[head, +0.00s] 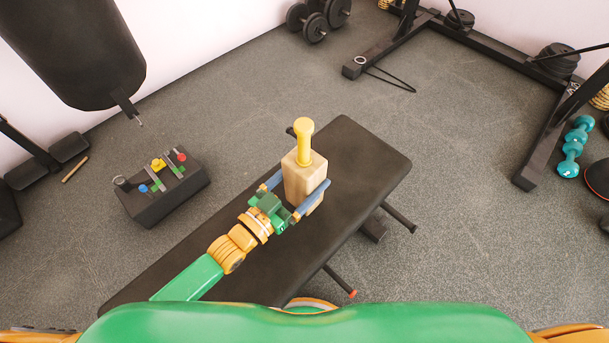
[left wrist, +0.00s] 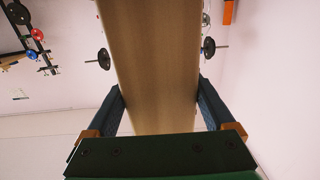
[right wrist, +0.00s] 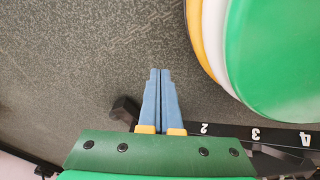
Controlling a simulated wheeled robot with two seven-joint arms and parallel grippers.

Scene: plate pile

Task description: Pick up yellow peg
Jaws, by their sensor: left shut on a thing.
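A yellow peg (head: 304,143) with a round knob top stands upright on top of a pale wooden block (head: 304,183). My left gripper (head: 303,178) is shut on the block, one blue finger on each side. The block also fills the middle of the left wrist view (left wrist: 152,60), between the fingers. The peg does not show there. I cannot tell if the block touches the bench. My right gripper (right wrist: 160,72) shows in the right wrist view, its fingers together and empty.
The block is over a black padded bench (head: 365,150). A dark box (head: 165,200) with blue, yellow and red knobs stands on the floor to the left. A punching bag (head: 75,50) hangs at upper left. Teal dumbbells (head: 573,145) and a rack frame (head: 540,130) are at right.

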